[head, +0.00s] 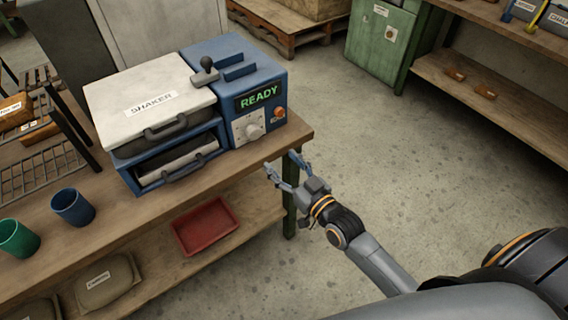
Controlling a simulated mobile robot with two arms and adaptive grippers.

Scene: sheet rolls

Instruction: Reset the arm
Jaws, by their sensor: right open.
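My right gripper (283,168) is open, with nothing between its fingers. It is in the middle of the head view, by the front right corner of the wooden bench (302,133), over the floor side of the edge. Its arm comes in from the lower right. I cannot tell from this view whether a finger touches the bench edge. My left gripper is not in view.
A blue cup (72,207) and a green cup (17,239) stand left. A red tray (206,226) lies on the lower shelf. The concrete floor (400,170) at right is clear.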

